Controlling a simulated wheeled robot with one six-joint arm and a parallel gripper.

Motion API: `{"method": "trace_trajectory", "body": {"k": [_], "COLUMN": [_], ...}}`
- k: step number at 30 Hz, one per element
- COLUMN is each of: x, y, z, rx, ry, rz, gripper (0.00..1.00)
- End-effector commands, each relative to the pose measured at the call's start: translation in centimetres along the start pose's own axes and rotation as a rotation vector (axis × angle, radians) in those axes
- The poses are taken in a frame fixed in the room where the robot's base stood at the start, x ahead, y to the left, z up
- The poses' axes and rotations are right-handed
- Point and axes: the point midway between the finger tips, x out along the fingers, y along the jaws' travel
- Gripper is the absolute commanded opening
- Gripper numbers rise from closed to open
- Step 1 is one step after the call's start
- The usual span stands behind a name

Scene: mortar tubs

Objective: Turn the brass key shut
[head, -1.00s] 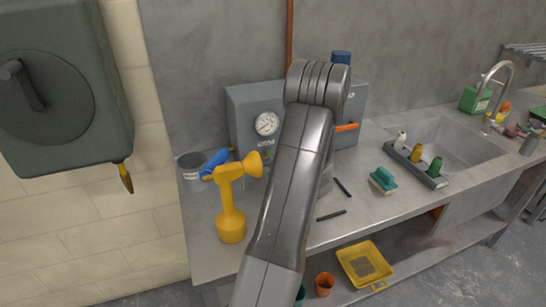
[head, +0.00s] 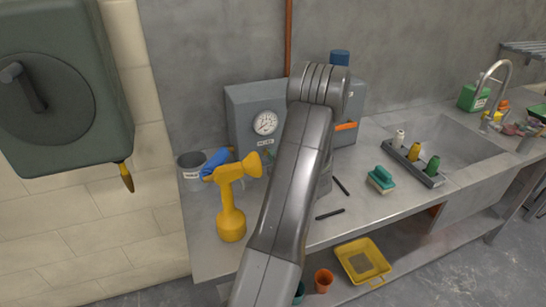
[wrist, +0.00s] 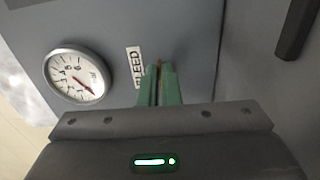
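The brass key (wrist: 160,68) shows in the wrist view as a thin yellowish-brown strip, mostly covered by my green fingertips. My gripper (wrist: 159,80) has its two fingers close together on either side of it, at the face of the grey box (wrist: 225,75). A white BLEED label (wrist: 135,67) is just left of the fingers. A round gauge (wrist: 77,77) with a red needle is further left. In the head view the grey box (head: 245,103) stands against the wall, and my arm hides the key and gripper there.
A teal brush (head: 382,178) and a tray with bottles (head: 430,177) are to the right. A dark handle (wrist: 298,28) is right of the fingers.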

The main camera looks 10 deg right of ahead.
Motion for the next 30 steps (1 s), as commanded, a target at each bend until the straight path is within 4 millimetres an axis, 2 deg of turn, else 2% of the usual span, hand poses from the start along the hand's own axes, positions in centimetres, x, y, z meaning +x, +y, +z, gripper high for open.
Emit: {"method": "trace_trajectory", "body": {"k": [1,11,15,16,26,30], "x": [0.3,0.3,0.3,0.2,-0.2,-2.0], "y": [0.6,0.6,0.5,0.5,0.1,0.0], "z": [0.2,0.2,0.2,0.2,0.1,0.2], "rx": [0.000,0.002,0.002,0.002,0.003,0.003], "ry": [-0.003,-0.003,-0.003,-0.003,-0.002,-0.005], "rz": [0.014,0.014,0.013,0.012,0.004,0.003], "gripper": [0.00,0.00,0.25,0.27,0.27,0.27]}}
